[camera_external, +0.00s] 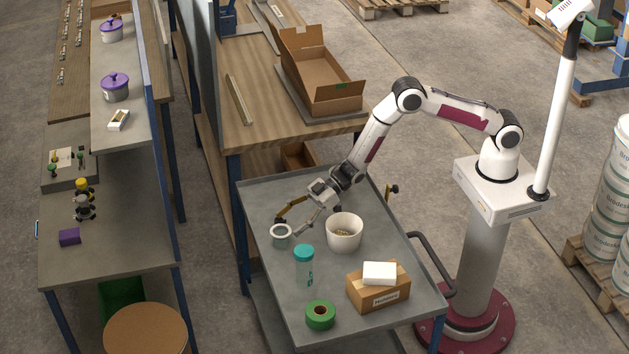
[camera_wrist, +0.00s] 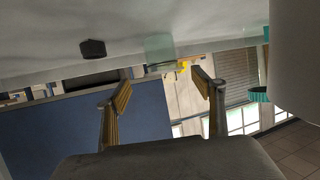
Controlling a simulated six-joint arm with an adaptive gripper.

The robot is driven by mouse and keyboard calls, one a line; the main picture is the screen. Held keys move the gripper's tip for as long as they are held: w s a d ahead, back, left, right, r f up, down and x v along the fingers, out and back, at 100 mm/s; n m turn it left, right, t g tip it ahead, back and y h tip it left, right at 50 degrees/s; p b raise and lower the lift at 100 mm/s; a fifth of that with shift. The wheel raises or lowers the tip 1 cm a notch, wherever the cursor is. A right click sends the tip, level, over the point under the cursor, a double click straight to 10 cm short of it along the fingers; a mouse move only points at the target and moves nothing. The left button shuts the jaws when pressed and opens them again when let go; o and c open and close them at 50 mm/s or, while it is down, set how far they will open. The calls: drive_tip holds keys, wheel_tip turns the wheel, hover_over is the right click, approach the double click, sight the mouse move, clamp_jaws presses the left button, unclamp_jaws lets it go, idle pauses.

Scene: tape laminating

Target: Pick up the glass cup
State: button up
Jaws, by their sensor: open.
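The glass cup (camera_external: 281,236) stands on the grey table near its left edge, a small clear cup with a pale rim. In the wrist view, which looks upside down, a faint greenish see-through shape (camera_wrist: 160,46) at the tabletop appears to be the cup. My gripper (camera_external: 288,223) is low over the table with its fingers spread, close beside the cup in the external view. In the wrist view my gripper (camera_wrist: 164,88) is open and empty, with the cup lined up beyond the gap between its fingertips. I cannot tell the exact distance.
A white bowl (camera_external: 344,235) stands just right of the cup. A teal-lidded bottle (camera_external: 304,268), green tape roll (camera_external: 320,315) and cardboard box (camera_external: 379,293) with a white box (camera_external: 380,273) on top stand nearer the front. The table's back left is clear.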

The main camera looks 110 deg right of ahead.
sight(281, 232)
drive_tip(key=shift+w, duration=0.1)
drive_tip(key=shift+w+a+f, duration=0.35)
drive_tip(key=shift+w, duration=0.2)
drive_tip(key=shift+w+a+f, duration=0.3)
drive_tip(key=shift+w+a, duration=0.05)
drive_tip(key=shift+w, duration=0.15)
drive_tip(key=shift+x, duration=1.1)
drive_tip(key=c, duration=1.2)
